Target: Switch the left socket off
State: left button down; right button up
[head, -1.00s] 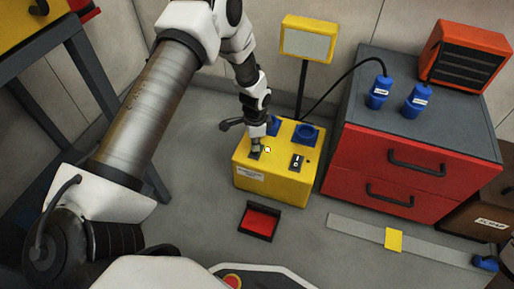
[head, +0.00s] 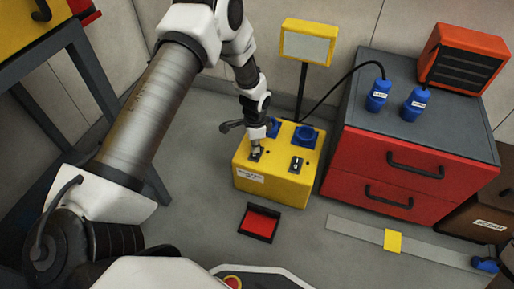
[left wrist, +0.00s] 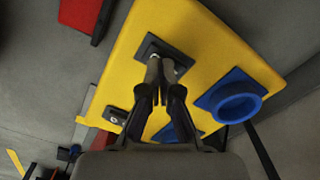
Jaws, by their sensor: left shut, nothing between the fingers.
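The yellow socket box (head: 270,182) stands on the floor with two blue sockets on top. The left socket (head: 272,127) is partly behind my left gripper (head: 256,151), and the right socket (head: 306,137) is clear. My left gripper is shut and empty, pointing down with its tips at the left black switch (head: 253,157). In the left wrist view the fingertips (left wrist: 154,72) overlap this switch's plate (left wrist: 150,46); its rocker is mostly hidden. The small lamp (head: 267,152) beside it looks dark. The right switch (head: 297,164) is uncovered. My right gripper is not in view.
A red cabinet (head: 385,178) with blue plugs (head: 378,96) on top stands right of the box. A yellow panel on a post (head: 308,45) is behind it. A red tray (head: 260,223) lies in front. Grey floor is free around it.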

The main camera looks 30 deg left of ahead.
pick_arm(q)
notch_tip(320, 180, up, 6)
jog(key=p, duration=0.5)
jog(key=shift+f, duration=0.15)
jog(key=shift+s, duration=0.1)
